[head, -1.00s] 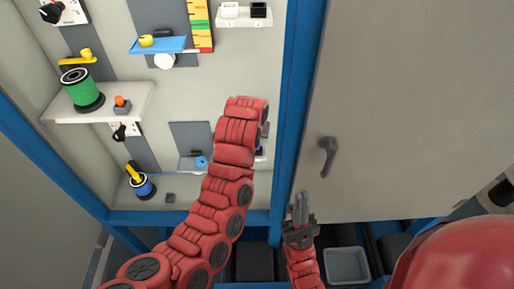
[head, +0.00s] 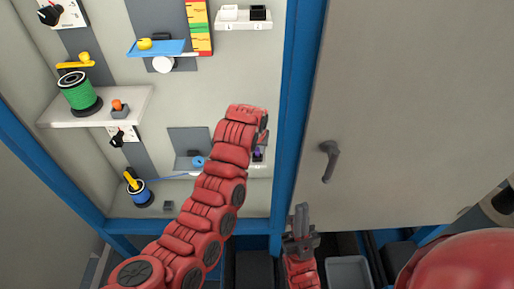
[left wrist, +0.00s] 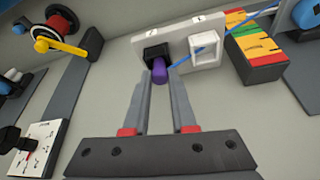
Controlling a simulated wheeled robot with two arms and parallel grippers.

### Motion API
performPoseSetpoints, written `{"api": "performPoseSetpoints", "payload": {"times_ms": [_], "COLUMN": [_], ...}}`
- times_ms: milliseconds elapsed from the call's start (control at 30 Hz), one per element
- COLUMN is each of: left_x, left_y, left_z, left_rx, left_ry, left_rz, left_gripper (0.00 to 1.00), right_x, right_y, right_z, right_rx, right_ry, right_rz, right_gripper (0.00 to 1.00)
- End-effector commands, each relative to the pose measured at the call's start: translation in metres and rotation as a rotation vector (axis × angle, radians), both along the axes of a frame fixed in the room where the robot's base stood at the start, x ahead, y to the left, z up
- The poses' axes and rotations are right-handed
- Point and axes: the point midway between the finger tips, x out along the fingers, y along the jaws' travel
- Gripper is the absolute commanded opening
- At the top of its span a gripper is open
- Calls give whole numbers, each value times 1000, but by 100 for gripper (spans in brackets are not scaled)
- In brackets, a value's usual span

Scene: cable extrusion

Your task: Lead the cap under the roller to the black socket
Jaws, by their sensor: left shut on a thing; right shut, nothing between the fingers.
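My left gripper (left wrist: 160,88) is shut on the purple cap (left wrist: 159,71), held at the fingertips. The cap is right in front of the black socket (left wrist: 156,52); I cannot tell whether it touches or enters it. The blue cable (left wrist: 240,29) runs from the cap across the front of the white socket (left wrist: 205,48). In the head view my red arm hides most of this gripper; a bit of purple (head: 257,153) shows beside it. The blue roller (head: 198,162) is left of the arm, and cable passes below it. My right gripper (head: 301,217) is shut and empty.
A blue spool (head: 139,192) with a yellow arm stands at lower left. A striped colour block (left wrist: 258,50) is beside the white socket. Above are a green spool (head: 78,91) and another socket pair (head: 244,17). A grey door (head: 400,120) with a handle is right.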

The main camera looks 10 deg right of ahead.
Motion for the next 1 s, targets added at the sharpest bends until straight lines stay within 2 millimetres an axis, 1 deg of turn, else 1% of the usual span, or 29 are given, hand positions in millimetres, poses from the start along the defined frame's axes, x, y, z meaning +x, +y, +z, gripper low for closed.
{"api": "performPoseSetpoints", "payload": {"times_ms": [500,767,800,867,900,1000], "left_x": [0,0,0,0,0,0], "left_y": [0,0,0,0,0,0], "left_z": [-5,-5,-5,-5,-5,-5], "left_rx": [0,0,0,0,0,0], "left_ry": [0,0,0,0,0,0], "left_rz": [0,0,0,0,0,0], "left_gripper": [0,0,26,37,44,60], "right_x": [0,0,0,0,0,0], "right_y": [0,0,0,0,0,0], "right_z": [-9,-9,-9,-9,-9,-9], "right_rx": [0,0,0,0,0,0], "right_ry": [0,0,0,0,0,0], "right_rz": [0,0,0,0,0,0], "right_gripper": [0,0,0,0,0,0]}}
